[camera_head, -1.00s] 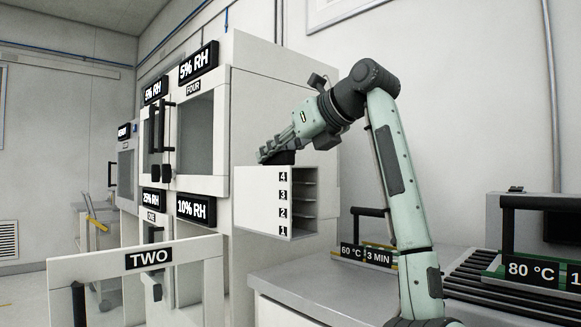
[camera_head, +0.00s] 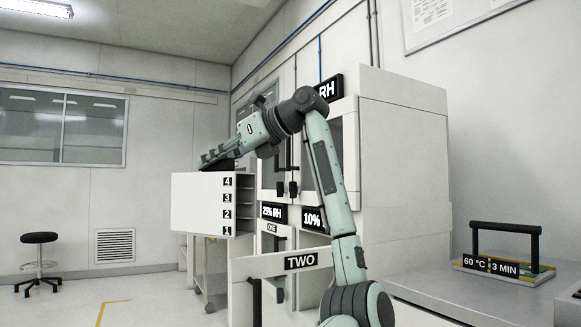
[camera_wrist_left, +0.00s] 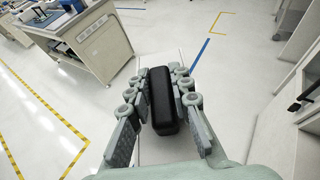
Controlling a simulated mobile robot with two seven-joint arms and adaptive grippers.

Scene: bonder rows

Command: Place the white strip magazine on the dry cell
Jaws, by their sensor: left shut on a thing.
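The white strip magazine (camera_head: 197,203) is a box with slots numbered 1 to 4 on its right side in the head view. My left gripper (camera_head: 213,160) is above it, shut on its black top handle. The magazine hangs upright in the air, left of the dry cabinet (camera_head: 400,170). In the left wrist view the black handle (camera_wrist_left: 163,100) lies between the fingers (camera_wrist_left: 160,108). The cabinet's cells carry humidity signs, 25% RH (camera_head: 272,212) and 10% (camera_head: 313,219). A panel marked TWO (camera_head: 300,263) stands out in front, open. My arm hides part of the cabinet.
A bench at the right carries a black-handled fixture (camera_head: 505,250) marked 60 °C, 3 MIN. A stool (camera_head: 40,240) stands far left. The floor (camera_head: 150,295) at the left is free. The wrist view shows another bench (camera_wrist_left: 90,45).

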